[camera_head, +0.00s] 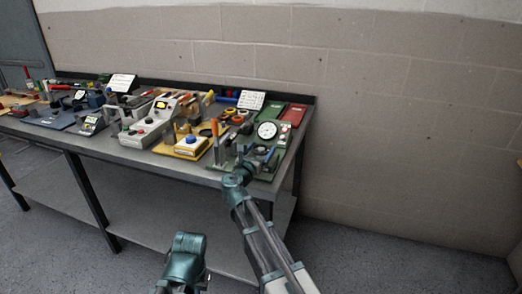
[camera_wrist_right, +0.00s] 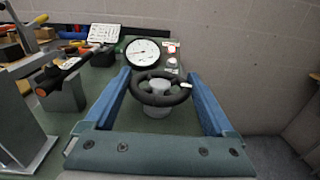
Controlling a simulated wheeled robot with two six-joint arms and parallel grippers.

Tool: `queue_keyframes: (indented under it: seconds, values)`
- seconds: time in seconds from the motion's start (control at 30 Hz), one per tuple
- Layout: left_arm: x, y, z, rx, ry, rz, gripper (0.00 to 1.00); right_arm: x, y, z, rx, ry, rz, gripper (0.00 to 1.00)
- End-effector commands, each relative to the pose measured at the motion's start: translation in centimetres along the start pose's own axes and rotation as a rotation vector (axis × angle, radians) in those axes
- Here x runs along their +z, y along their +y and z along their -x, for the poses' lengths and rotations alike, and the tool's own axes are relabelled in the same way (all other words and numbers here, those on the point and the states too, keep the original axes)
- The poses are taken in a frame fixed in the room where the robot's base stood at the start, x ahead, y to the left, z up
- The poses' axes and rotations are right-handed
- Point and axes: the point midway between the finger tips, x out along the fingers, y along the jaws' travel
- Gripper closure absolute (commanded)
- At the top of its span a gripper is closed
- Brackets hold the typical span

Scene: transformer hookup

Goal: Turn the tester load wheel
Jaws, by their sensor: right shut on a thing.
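The dark load wheel (camera_wrist_right: 178,97) sits on a pale round hub in the right wrist view, with a small light tag on its rim. My right gripper (camera_wrist_right: 160,78) has one blue finger on each side of the wheel and is shut on it. In the head view my right gripper (camera_head: 262,156) is at the front right end of the bench, over the green tester board, and largely hides the wheel. A white round dial gauge (camera_wrist_right: 142,52) stands just behind the wheel; it also shows in the head view (camera_head: 267,130). My left gripper does not show.
A grey post with a red-tipped black lever (camera_wrist_right: 62,80) stands left of the wheel. A wall is behind; open floor lies to the right.

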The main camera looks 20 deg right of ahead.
Motion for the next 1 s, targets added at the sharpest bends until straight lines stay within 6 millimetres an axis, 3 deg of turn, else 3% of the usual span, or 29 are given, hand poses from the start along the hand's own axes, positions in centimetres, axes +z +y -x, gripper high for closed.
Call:
queue_keyframes:
  seconds: [0.2, 0.6, 0.63, 0.7, 1.0]
  values:
    - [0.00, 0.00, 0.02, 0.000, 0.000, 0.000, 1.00, 0.03, 0.32, -0.19, -0.121, 0.000, 0.000, 0.67]
    - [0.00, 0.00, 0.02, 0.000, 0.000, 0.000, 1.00, 0.04, 0.09, -0.05, -0.145, -0.001, 0.001, 0.67]
    - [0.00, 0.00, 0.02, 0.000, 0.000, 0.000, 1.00, 0.04, 0.09, -0.05, -0.145, -0.001, 0.001, 0.08]
    - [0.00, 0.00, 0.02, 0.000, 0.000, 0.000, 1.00, 0.04, 0.09, -0.05, -0.145, -0.001, 0.000, 0.00]
    - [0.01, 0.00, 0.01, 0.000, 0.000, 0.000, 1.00, 0.02, 0.01, 0.08, -0.145, 0.000, 0.000, 0.00]
